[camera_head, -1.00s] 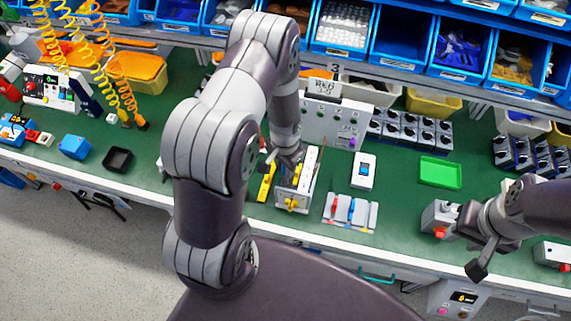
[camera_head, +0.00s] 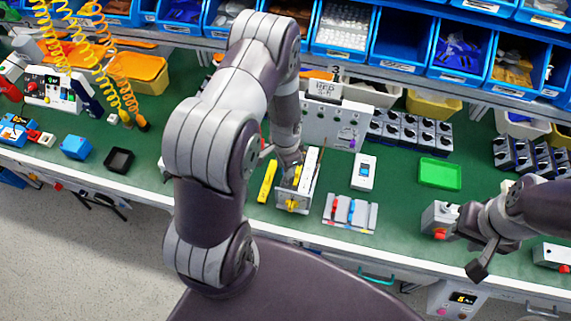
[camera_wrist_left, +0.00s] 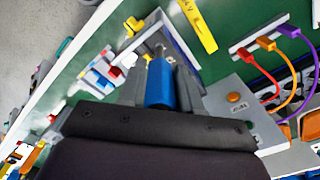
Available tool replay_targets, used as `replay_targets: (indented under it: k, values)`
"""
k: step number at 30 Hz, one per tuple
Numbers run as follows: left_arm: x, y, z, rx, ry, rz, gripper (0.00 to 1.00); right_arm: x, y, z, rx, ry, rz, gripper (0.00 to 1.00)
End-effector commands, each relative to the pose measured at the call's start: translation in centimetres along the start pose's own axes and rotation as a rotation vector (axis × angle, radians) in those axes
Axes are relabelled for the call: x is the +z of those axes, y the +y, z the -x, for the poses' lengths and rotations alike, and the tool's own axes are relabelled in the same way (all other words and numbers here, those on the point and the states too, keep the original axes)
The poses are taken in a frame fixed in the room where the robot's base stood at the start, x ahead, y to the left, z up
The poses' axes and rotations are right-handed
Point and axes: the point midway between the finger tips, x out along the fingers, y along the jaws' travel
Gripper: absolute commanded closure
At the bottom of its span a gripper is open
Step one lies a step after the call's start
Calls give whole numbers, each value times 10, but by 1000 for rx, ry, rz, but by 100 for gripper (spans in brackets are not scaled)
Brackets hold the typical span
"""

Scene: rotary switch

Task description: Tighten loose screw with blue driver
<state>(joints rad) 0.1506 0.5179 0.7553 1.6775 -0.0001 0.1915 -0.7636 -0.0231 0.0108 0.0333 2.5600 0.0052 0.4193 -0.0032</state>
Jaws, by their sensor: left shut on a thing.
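The blue driver (camera_wrist_left: 159,84) is between the fingers of my left gripper (camera_wrist_left: 160,75) in the left wrist view, and the gripper is shut on it. Its shaft points at a grey-white fixture (camera_wrist_left: 178,42) with yellow parts. In the head view my left gripper (camera_head: 288,162) is over this fixture (camera_head: 299,185), partly hidden by my arm. I cannot make out the loose screw or whether the tip touches it. My right gripper (camera_head: 470,252) hangs empty with its fingers apart, beside a grey box with a red button (camera_head: 440,220).
A rack (camera_head: 352,222) with red and blue pieces stands right of the fixture, and a yellow bar (camera_head: 267,181) lies left. A white meter (camera_head: 364,171), a green tray (camera_head: 440,173) and a grey panel (camera_head: 333,122) are nearby. Blue bins (camera_head: 400,40) line the back.

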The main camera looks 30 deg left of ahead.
Motion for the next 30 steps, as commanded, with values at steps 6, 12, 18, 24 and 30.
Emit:
replay_targets:
  k: [6, 12, 18, 24, 30]
  values:
    - [0, 0, 19, 0, 0, 1, 100, -2, 0, 16, 0, 0, 0, 63]
    - [0, 0, 33, 0, 0, 2, 100, -3, 0, 28, 0, 0, 0, 63]
    - [0, 0, 47, -1, 1, 2, 100, -5, 0, 39, 0, 0, 0, 63]
    - [0, 0, 56, -1, 1, 2, 100, -6, 0, 46, 0, 0, 0, 63]
    - [0, 0, 54, -1, 1, 2, 100, -5, 0, 44, 0, 0, 0, 63]
